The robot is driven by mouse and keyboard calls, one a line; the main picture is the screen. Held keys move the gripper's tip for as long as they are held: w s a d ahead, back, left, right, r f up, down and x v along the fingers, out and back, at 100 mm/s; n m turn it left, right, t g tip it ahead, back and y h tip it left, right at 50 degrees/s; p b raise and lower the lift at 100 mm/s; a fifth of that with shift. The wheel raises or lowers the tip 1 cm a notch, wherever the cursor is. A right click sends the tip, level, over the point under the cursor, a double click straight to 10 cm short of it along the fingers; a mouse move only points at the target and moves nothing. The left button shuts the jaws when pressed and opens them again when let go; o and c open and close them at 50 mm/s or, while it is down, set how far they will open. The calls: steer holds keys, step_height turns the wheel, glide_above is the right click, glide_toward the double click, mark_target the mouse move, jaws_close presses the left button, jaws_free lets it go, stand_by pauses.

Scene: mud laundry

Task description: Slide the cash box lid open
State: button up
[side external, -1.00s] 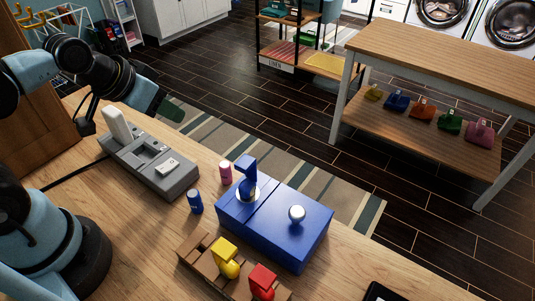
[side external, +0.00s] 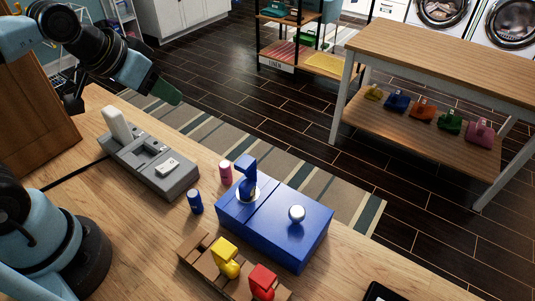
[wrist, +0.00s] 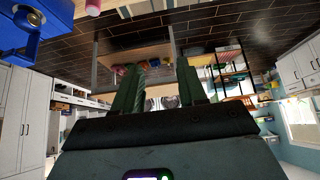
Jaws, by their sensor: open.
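A seam crosses the top, and a blue upright piece (side external: 248,179) stands in a pale ring left of the seam. Part of the blue box shows at the top left of the wrist view (wrist: 22,27). My gripper (side external: 168,98) is raised at the upper left in the side view, well away from the box. In the wrist view its two green fingers (wrist: 158,90) are apart with nothing between them.
A grey device (side external: 150,165) with a white handle stands left of the box. A blue can (side external: 195,202) and a pink can (side external: 225,172) stand between them. A wooden rack (side external: 199,258) with a yellow piece (side external: 225,258) and a red piece (side external: 262,282) lies in front.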

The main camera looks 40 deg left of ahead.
steer(key=r, duration=0.2)
steer(key=m+g, duration=0.7)
steer(key=m, duration=2.9)
glide_above(297, 211)
step_height(297, 211, down, 5)
steer(key=shift+f, duration=3.2)
steer(key=shift+r, duration=0.3)
step_height(297, 211, up, 2)
steer(key=shift+r, duration=0.1)
steer(key=d, duration=0.8)
steer(key=a, duration=0.7)
steer(key=shift+a, duration=0.2)
steer(key=shift+a+f, duration=0.3)
steer(key=shift+f, duration=1.2)
